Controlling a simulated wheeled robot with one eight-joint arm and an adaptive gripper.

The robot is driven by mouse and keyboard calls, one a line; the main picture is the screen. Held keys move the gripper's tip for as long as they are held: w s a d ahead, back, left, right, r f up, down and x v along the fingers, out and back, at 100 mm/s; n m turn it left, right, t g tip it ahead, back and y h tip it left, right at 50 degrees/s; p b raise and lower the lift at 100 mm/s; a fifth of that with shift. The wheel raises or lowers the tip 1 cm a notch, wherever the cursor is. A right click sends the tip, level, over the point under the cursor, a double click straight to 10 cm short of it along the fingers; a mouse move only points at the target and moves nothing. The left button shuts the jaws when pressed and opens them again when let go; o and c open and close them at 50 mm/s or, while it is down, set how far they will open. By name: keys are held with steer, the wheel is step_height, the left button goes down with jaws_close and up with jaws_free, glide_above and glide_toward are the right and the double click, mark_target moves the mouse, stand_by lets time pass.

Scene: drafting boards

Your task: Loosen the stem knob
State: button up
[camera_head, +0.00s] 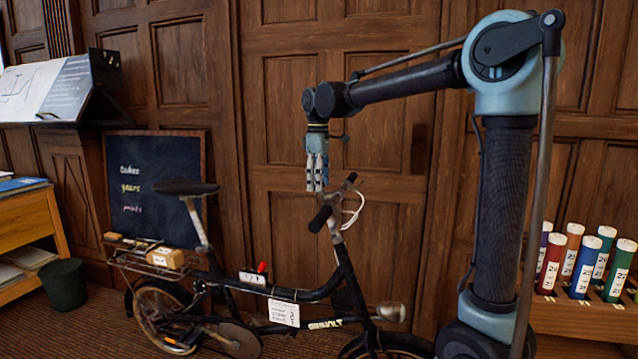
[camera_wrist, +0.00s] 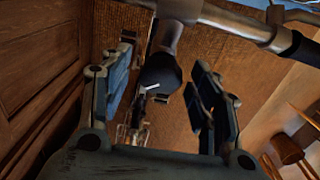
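A dark bicycle (camera_head: 325,292) stands in front of the panelled wall. Its handlebar stem (camera_head: 336,236) rises at the front, with black grips (camera_head: 320,219) and white cables. I cannot pick out the stem knob clearly in the head view. My gripper (camera_head: 317,187) points down, above and slightly left of the handlebar. In the wrist view my gripper (camera_wrist: 161,65) is open, its two fingers well apart. Metal handlebar tubing (camera_wrist: 235,22) crosses the top there. A dark rounded part (camera_wrist: 160,73) with a small white strip shows between the fingers; I cannot tell whether it is the knob.
The saddle (camera_head: 186,187) and a rear rack with a small box (camera_head: 166,257) are at left. A box with a red top piece (camera_head: 262,268) sits on the frame. A chalkboard (camera_head: 154,185) leans behind. Coloured tubes (camera_head: 587,262) stand in a wooden rack at right.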

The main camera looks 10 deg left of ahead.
steer(key=c, duration=1)
steer(key=shift+m, duration=0.8)
steer(key=o, duration=1)
steer(key=shift+o, duration=0.2)
steer(key=shift+r, duration=0.1)
step_height(320, 180, up, 12)
steer(key=shift+s, duration=0.2)
